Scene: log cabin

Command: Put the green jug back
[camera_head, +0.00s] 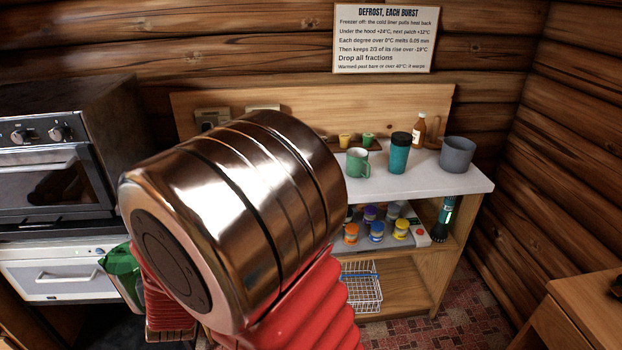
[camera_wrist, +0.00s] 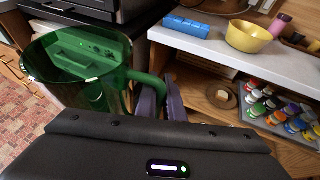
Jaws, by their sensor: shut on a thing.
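The green jug (camera_wrist: 92,92) is see-through and large in the wrist view, with its handle on the right side. My gripper (camera_wrist: 162,100) is shut on the jug's handle, and its fingers show just right of the jug. In the head view a part of the green jug (camera_head: 122,272) shows at lower left, in front of the stove. My arm hides the rest of it and my gripper there. The jug looks held in the air, roughly upright, left of the white-topped shelf unit (camera_head: 462,180).
On the unit's top stand a green mug (camera_head: 358,163), a teal tumbler (camera_head: 399,155), a grey pot (camera_head: 457,155) and a brown bottle (camera_head: 419,130). A yellow bowl (camera_wrist: 250,37) and blue object (camera_wrist: 187,27) lie nearer its left end. Paint jars (camera_head: 376,231) fill a lower shelf.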

